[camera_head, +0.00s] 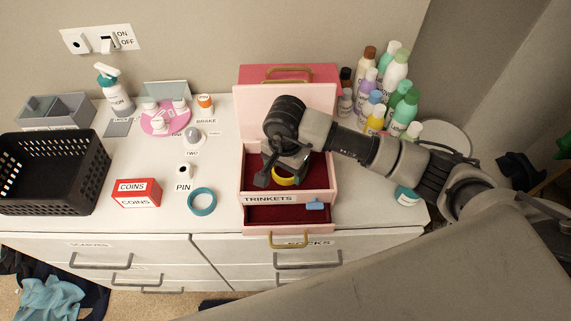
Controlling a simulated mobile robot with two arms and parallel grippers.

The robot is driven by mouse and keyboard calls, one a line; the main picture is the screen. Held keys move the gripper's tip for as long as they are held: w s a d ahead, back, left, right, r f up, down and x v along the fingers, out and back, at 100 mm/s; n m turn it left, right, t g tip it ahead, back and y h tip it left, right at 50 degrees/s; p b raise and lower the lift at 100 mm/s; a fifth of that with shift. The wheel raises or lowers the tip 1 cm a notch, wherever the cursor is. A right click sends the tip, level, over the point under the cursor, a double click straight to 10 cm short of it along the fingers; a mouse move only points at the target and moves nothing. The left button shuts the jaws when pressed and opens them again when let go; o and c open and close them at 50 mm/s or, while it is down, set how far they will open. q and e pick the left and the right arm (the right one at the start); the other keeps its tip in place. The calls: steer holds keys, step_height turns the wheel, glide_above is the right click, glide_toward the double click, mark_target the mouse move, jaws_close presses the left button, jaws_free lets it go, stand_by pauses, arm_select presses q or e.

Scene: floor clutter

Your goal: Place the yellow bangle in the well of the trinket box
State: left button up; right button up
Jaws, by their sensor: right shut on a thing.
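The pink trinket box (241,193) stands on the white dresser top, labelled TRINKETS, with its lid raised at the back and a dark red lining in its well. Its lower front drawer (275,216) is pulled out. The yellow bangle (284,181) shows just under my right gripper (281,176), over the front part of the well. My right gripper is shut on the bangle and points down; the gripper and wrist hide part of the bangle and the well. I cannot tell whether the bangle touches the lining. My left gripper is not in view.
Several bottles (386,85) crowd the back right, beside my right arm. A blue item (314,206) sits at the box's front right.

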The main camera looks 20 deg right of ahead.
steer(key=shift+f, duration=0.15)
steer(key=shift+f, duration=0.1)
steer(key=shift+f+b, duration=0.15)
steer(key=shift+b, duration=0.15)
steer(key=o, duration=0.9)
steer(key=shift+r, duration=0.25)
step_height(320, 180, up, 12)
steer(key=b, duration=0.2)
